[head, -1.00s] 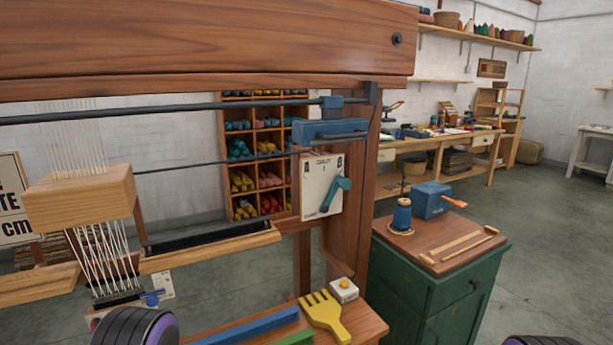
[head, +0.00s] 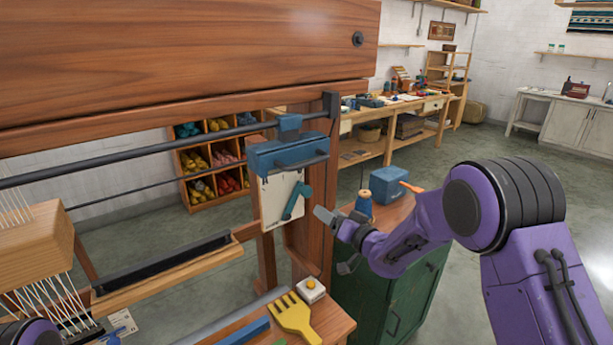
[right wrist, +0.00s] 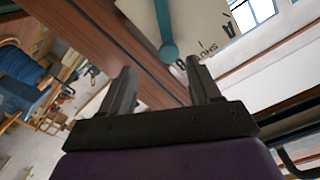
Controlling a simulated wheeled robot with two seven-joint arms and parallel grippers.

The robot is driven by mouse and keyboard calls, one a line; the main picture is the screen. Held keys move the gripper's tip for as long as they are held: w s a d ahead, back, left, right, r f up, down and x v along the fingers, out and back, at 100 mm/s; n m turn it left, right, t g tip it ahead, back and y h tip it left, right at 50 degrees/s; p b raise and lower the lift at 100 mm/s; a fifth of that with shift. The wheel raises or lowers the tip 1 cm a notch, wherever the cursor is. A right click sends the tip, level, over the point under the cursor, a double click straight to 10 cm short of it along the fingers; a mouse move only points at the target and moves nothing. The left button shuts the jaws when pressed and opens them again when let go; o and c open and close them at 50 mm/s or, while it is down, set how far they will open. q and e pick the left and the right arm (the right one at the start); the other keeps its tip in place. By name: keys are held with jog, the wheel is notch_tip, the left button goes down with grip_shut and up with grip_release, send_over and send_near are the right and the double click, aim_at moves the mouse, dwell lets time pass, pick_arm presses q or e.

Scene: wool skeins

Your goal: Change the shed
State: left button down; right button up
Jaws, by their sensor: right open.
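The teal lever (head: 294,203) sits on a white plate (head: 271,205) on the loom's right post. It leans, upper end to the right, lower end to the left. In the right wrist view the lever (right wrist: 164,30) shows beyond the fingers, its rounded end close above the gap. My right gripper (head: 333,240) is open and empty, just right of and below the lever in the head view, apart from it. Its two fingers (right wrist: 162,72) show spread in the right wrist view. White warp threads (head: 45,298) hang at the left. My left gripper is out of view.
The loom's thick top beam (head: 180,60) and a blue block (head: 288,152) lie above the plate. A green cabinet (head: 385,300) stands close behind my right arm. A yellow comb (head: 294,318) and a white button box (head: 311,290) rest on the bench below.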

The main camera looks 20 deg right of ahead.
aim_at(309, 192)
jog(key=p+x, duration=0.1)
jog(key=x, duration=0.2)
jog(key=r+p+x, duration=0.1)
jog(key=x, duration=0.3)
jog(key=r+p+x, duration=0.1)
jog(key=x, duration=0.3)
jog(key=shift+d+r, duration=0.1)
jog(key=shift+r, duration=0.15)
grip_shut()
